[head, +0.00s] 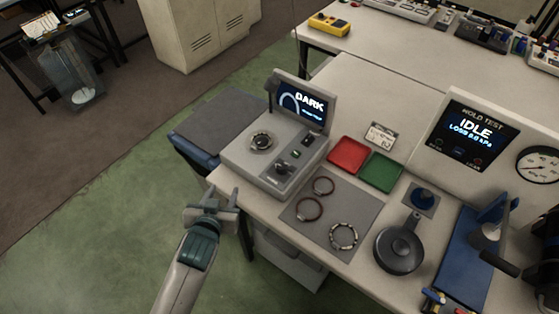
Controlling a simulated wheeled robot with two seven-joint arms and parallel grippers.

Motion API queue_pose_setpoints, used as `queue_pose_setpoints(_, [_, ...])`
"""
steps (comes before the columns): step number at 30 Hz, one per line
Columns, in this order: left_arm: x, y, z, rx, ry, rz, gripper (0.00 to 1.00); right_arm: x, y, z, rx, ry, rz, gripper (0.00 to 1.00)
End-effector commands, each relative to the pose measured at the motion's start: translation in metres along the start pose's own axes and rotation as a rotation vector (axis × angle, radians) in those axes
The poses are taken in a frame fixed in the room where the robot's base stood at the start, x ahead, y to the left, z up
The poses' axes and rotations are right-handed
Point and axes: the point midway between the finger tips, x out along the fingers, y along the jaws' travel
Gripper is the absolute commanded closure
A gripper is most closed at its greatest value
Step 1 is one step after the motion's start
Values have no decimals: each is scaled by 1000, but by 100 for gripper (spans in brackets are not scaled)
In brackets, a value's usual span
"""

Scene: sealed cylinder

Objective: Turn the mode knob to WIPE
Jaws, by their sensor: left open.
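A grey instrument box (236,158) with a raised screen (302,103) reading "DARK" stands at the left end of the bench. Its top has a round dark dial in a light ring (261,141) and a panel with a small dark knob (282,168) and other small controls. The knob labels are too small to read, so I cannot tell which one is the mode knob or where it points. My left gripper (211,205) is open and empty, off the bench's left edge, in front of and left of the box.
A red tray (348,154) and a green tray (380,172) lie right of the box. A grey mat (325,228) holds several rings. A dark round pan-like part (398,250) and a hold-test panel (470,130) reading "IDLE" stand further right. Open floor lies left.

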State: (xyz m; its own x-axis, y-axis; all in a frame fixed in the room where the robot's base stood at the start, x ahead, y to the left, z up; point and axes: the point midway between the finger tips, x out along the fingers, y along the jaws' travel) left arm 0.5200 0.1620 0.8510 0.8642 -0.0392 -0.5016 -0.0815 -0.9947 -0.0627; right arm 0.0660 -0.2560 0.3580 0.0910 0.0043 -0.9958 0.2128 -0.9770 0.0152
Motion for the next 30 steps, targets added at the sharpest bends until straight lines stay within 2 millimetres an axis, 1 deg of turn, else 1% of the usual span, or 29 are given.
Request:
queue_pose_setpoints(1, [4,5,-19,0,51,8,58,0,0,1,0,-1,0,69])
queue_pose_setpoints(5, [12,21,-73,-1,204,38,58,-1,0,1,0,-1,0,69])
queue_pose_setpoints(8, [13,40,-127,5,360,84,58,-1,0,1,0,-1,0,69])
queue_pose_setpoints(9, [10,51,-154,11,436,112,58,-1,0,1,0,-1,0,69])
queue_pose_setpoints(10, [8,60,-174,17,496,137,58,-2,0,1,0,-1,0,69])
queue_pose_setpoints(11, [3,71,-196,25,561,167,58,-2,0,1,0,-1,0,69])
queue_pose_setpoints(12, [-4,87,-223,38,647,213,58,-2,0,1,0,-1,0,69])
queue_pose_setpoints(14, [-19,112,-260,65,769,292,58,-2,0,1,0,-1,0,69])
queue_pose_setpoints(15, [-32,130,-282,87,845,351,58,-3,0,0,0,-1,0,69])
queue_pose_setpoints(17, [-52,158,-309,128,950,446,58,-3,0,0,0,-1,0,69])
queue_pose_setpoints(18, [-66,176,-324,162,1014,515,58,-3,0,0,0,-1,0,69])
queue_pose_setpoints(20, [-88,204,-340,220,1098,624,58,-3,0,0,0,-1,0,69])
queue_pose_setpoints(21, [-103,223,-347,265,1145,700,58,-4,0,0,0,0,0,69])
queue_pose_setpoints(23, [-124,250,-352,341,1202,817,58,-4,0,0,0,0,0,69])
queue_pose_setpoints(24, [-137,266,-351,398,1229,898,58,-4,0,0,0,0,0,69])
queue_pose_setpoints(26, [-154,289,-346,494,1254,1018,58,-4,0,0,0,0,0,69])
queue_pose_setpoints(27, [-164,303,-339,564,1260,1098,58,-5,0,0,0,0,0,69])
queue_pose_setpoints(29, [-174,320,-326,677,1248,1213,58,-5,0,0,0,0,0,69])
queue_pose_setpoints(30, [-179,329,-315,756,1228,1286,58,-5,0,0,0,0,0,69])
